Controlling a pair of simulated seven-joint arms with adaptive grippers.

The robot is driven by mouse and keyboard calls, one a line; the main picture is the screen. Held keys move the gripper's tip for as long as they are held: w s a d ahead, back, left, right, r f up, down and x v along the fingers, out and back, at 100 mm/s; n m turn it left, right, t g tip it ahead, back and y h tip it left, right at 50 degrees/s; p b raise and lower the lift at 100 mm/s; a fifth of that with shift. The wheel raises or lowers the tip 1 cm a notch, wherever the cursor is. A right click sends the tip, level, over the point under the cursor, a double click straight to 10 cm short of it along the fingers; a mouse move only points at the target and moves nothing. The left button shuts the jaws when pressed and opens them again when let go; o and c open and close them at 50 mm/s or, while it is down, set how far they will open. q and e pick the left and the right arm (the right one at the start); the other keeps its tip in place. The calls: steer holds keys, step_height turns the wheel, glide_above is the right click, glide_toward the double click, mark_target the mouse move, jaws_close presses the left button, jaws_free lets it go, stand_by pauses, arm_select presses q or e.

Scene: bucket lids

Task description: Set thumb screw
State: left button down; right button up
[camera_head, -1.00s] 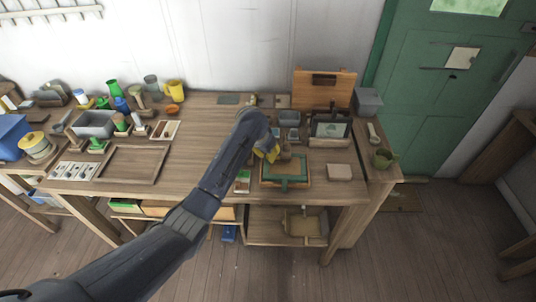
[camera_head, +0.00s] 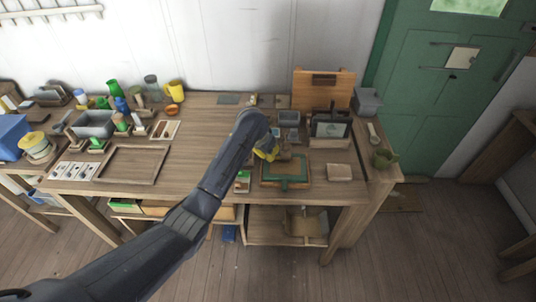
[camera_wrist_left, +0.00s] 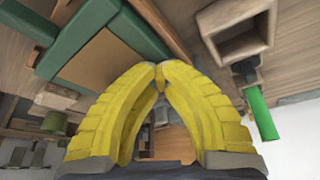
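My left arm reaches over the workbench in the head view. Its yellow-fingered left gripper (camera_head: 268,150) is low beside the back left of a green-framed tray (camera_head: 286,182). In the left wrist view the two fingers arch together and their tips (camera_wrist_left: 159,74) meet. A small orange-brown spot shows at the tips; I cannot tell whether it is a held piece. The green frame (camera_wrist_left: 75,35) lies just beyond the fingers, at upper left. I cannot make out a thumb screw for certain in either view. My right gripper is not in view.
A flat tan block (camera_head: 339,172) lies right of the green tray. A dark framed device (camera_head: 330,129) and an upright wooden board (camera_head: 323,90) stand behind. An empty wooden tray (camera_head: 131,164) lies at left. In the wrist view a square wooden holder (camera_wrist_left: 236,45) is near the fingers.

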arm_select(q)
steer(key=shift+m, duration=0.3)
steer(key=m+g, duration=0.1)
steer(key=m, duration=0.1)
steer(key=m+h, duration=0.1)
steer(key=m, duration=0.2)
steer(key=shift+w+a+m+g, duration=0.2)
steer(key=shift+m+g, duration=0.1)
steer(key=shift+g, duration=0.1)
steer(key=m+g, duration=0.1)
steer(key=m, duration=0.1)
steer(key=m+g, duration=0.1)
steer(key=m, duration=0.2)
steer(key=shift+m+h, duration=0.3)
steer(key=shift+h, duration=0.1)
steer(key=shift+f, duration=0.1)
steer(key=c, duration=1.8)
jaws_free()
steer(key=shift+w, duration=0.1)
steer(key=v, duration=1.2)
steer(key=shift+w, duration=0.15)
